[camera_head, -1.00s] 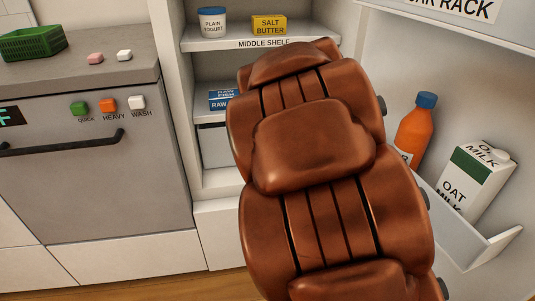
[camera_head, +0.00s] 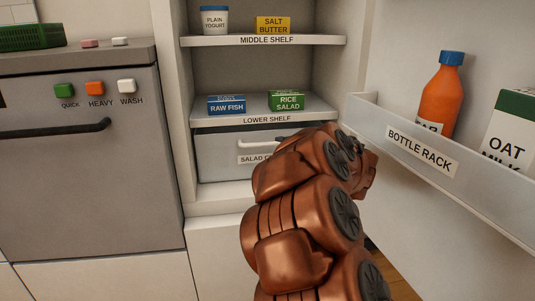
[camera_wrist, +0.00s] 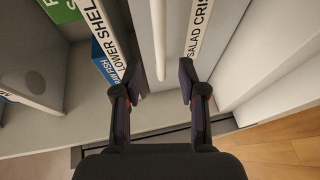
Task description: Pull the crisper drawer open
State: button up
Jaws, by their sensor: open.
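The crisper drawer (camera_head: 217,160) is a pale box front under the lower shelf, with a label partly reading "SALAD C". It looks shut. Its pale bar handle (camera_head: 262,142) runs across the front; my arm hides its right part. In the wrist view the drawer front (camera_wrist: 178,40) and handle (camera_wrist: 159,35) lie straight ahead. My gripper (camera_wrist: 160,80) is open and empty. Its fingertips show on either side of the handle's near end; I cannot tell whether they touch it. The head view does not show my fingers, as my arm hides them.
The lower shelf (camera_head: 240,108) above holds raw fish (camera_head: 227,104) and rice salad (camera_head: 286,100). The open fridge door with its bottle rack (camera_head: 465,190) stands at the right, close to my arm. A dishwasher (camera_head: 85,180) stands at the left.

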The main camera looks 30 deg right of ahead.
aim_at(271, 144)
jog(key=shift+w+f+b, duration=0.25)
jog(key=shift+w+b, duration=0.2)
jog(key=shift+w, duration=0.85)
jog(key=shift+w+f+b, duration=0.25)
jog(key=shift+w+b, duration=0.2)
jog(key=shift+w, duration=0.8)
jog(key=shift+w+f+b, duration=0.25)
jog(key=shift+w+b, duration=0.2)
jog(key=shift+w, duration=0.85)
grip_shut()
